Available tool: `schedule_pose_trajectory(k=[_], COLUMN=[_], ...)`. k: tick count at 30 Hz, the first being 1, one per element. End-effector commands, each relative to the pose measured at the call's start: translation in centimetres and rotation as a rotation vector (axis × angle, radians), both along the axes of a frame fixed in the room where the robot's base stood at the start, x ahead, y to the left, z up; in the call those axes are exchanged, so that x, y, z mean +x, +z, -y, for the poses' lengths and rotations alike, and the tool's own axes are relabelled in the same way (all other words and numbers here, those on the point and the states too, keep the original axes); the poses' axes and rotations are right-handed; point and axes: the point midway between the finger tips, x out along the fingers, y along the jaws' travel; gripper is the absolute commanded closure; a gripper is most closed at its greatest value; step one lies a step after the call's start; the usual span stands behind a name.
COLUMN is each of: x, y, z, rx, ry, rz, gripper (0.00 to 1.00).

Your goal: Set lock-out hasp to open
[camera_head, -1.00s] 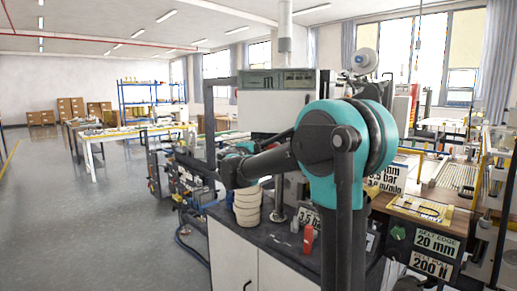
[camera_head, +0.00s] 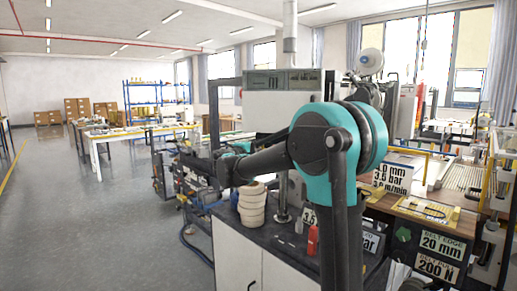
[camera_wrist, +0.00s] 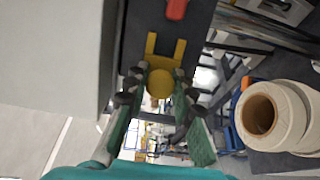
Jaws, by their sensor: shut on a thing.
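In the wrist view, my gripper (camera_wrist: 160,78) has its two green-padded fingers on either side of a yellow forked piece (camera_wrist: 160,84), which looks like the lock-out hasp, and is shut on it. The piece has a rounded middle and two prongs pointing up the picture, over a dark surface. A red object (camera_wrist: 177,9) lies beyond the prongs, apart from them. Whether the hasp is open or closed cannot be told. In the head view my arm covers the middle, and neither gripper fingertips nor hasp can be made out.
Cream rolls (camera_head: 252,203) stand stacked on the dark-topped cabinet (camera_head: 270,232); they show at the right in the wrist view (camera_wrist: 262,115). A red bottle (camera_head: 313,238) stands farther right on the cabinet. A pale panel (camera_wrist: 55,55) fills the wrist view's left. Open floor (camera_head: 100,220) lies left.

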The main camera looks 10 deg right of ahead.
Motion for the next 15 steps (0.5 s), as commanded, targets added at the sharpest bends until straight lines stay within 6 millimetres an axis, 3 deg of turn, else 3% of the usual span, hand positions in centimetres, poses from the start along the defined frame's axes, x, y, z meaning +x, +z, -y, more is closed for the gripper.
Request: schedule_pose_trajectory(k=[1,6,15], x=[0.12,0.10,-0.06], y=[0.00,0.01,0.02], z=[-0.36,-0.30,-0.32], rx=[0.000,0.000,0.000], ry=[0.009,0.007,0.006], rz=[0.000,0.000,0.000], gripper=[0.74,0.55,0.55])
